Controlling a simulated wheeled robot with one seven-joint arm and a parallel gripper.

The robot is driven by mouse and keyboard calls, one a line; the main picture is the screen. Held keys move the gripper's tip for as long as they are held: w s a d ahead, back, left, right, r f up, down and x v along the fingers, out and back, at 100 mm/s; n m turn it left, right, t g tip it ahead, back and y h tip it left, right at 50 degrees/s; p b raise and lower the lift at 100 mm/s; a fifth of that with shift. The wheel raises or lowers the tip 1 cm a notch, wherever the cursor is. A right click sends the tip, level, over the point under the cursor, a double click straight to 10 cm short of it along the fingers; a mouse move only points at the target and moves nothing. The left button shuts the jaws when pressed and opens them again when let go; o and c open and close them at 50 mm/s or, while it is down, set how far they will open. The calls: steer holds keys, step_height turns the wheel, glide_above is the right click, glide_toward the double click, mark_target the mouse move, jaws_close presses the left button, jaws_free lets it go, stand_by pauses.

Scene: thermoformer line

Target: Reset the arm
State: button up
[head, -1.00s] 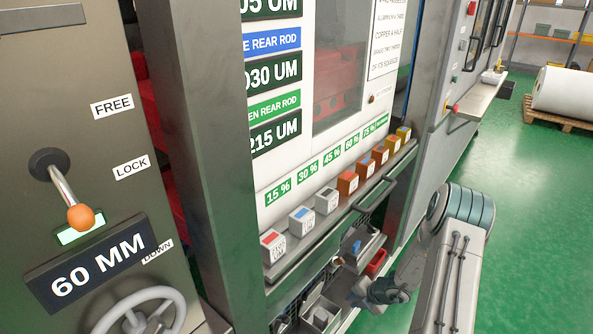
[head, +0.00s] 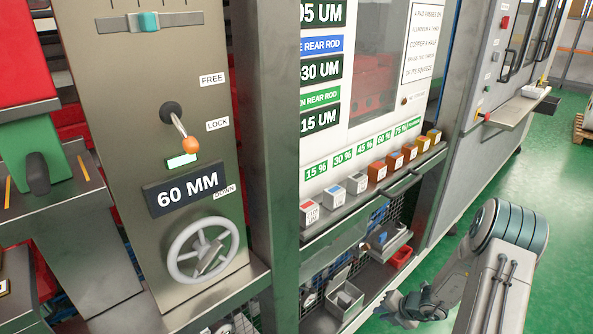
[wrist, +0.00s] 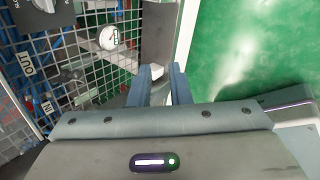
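My gripper (head: 392,308) hangs low at the right of the head view, at the end of my folded arm, beside the lower shelves of the machine. In the wrist view, its two blue-grey fingers (wrist: 160,78) stand apart with a gap between them. Nothing is held in the gap. The fingers point along the mesh front of the machine, with green floor to the right.
A wire mesh panel (wrist: 62,62) is close on the left in the wrist view. A ledge with several small blocks (head: 357,184), a grey bin (head: 345,300) and a red bin (head: 401,257) are near the arm. Green floor (head: 470,205) is open at right.

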steer(key=s+a+r+n+g+p, duration=0.15)
steer(key=a+r+n, duration=0.25)
steer(key=r+n, duration=0.4)
steer(key=s+a+r+n+p, duration=0.1)
steer(key=s+a+r+n, duration=0.15)
steer(key=r+n, duration=0.55)
steer(key=s+a+r+n+g+p, duration=0.1)
steer(key=a+r+n, duration=0.35)
steer(key=r, duration=0.65)
steer(key=s+r+n+h+p, duration=0.4)
steer(key=s+r+n, duration=1.3)
steer(key=n, duration=0.5)
steer(key=s+p, duration=0.1)
steer(key=s, duration=0.1)
steer(key=shift+s+a+r+h, duration=0.2)
steer(key=shift+s+r+h, duration=0.05)
steer(key=shift+s+h, duration=0.15)
